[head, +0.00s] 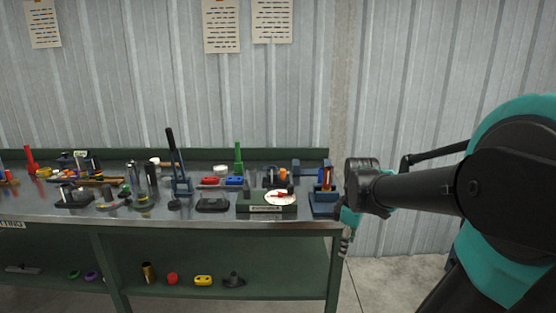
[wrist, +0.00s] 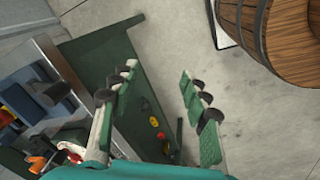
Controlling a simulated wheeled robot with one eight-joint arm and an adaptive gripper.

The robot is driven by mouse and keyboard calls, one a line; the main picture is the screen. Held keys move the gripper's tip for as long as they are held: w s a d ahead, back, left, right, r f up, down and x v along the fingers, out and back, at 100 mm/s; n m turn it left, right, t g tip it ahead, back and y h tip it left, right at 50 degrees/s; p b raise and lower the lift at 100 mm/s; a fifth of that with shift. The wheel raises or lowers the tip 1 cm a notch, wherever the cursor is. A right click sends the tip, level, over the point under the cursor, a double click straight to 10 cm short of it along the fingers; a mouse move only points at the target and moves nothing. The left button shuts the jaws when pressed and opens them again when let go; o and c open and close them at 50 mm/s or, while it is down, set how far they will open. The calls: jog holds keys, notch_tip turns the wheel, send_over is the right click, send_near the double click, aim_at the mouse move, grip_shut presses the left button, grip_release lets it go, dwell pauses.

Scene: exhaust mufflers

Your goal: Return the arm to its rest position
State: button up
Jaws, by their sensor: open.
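My arm reaches in from the right of the head view, beyond the right end of the workbench (head: 150,213). My gripper (head: 347,238) hangs at the bench's right end, pointing down. In the wrist view my gripper (wrist: 160,95) has its two fingers spread wide apart, with nothing between them but the view of the lower shelf and floor. The fingertips look clear of the bench, though the exact gap cannot be told.
The bench top holds several tools and parts, with a blue fixture (head: 325,203) near its right end and a round white dial (head: 281,198) beside it. The lower shelf (head: 210,266) carries small coloured parts. A wooden barrel (wrist: 280,40) stands on the floor (wrist: 165,45).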

jog(key=s+a+f+m+t, duration=0.1)
jog(key=s+f+m+t, duration=0.1)
jog(key=s+f+m, duration=0.7)
notch_tip(320, 180, down, 2)
jog(key=m, duration=0.2)
jog(key=shift+a+f+m, duration=0.2)
jog(key=shift+a+m, duration=0.05)
jog(key=shift+m, duration=0.05)
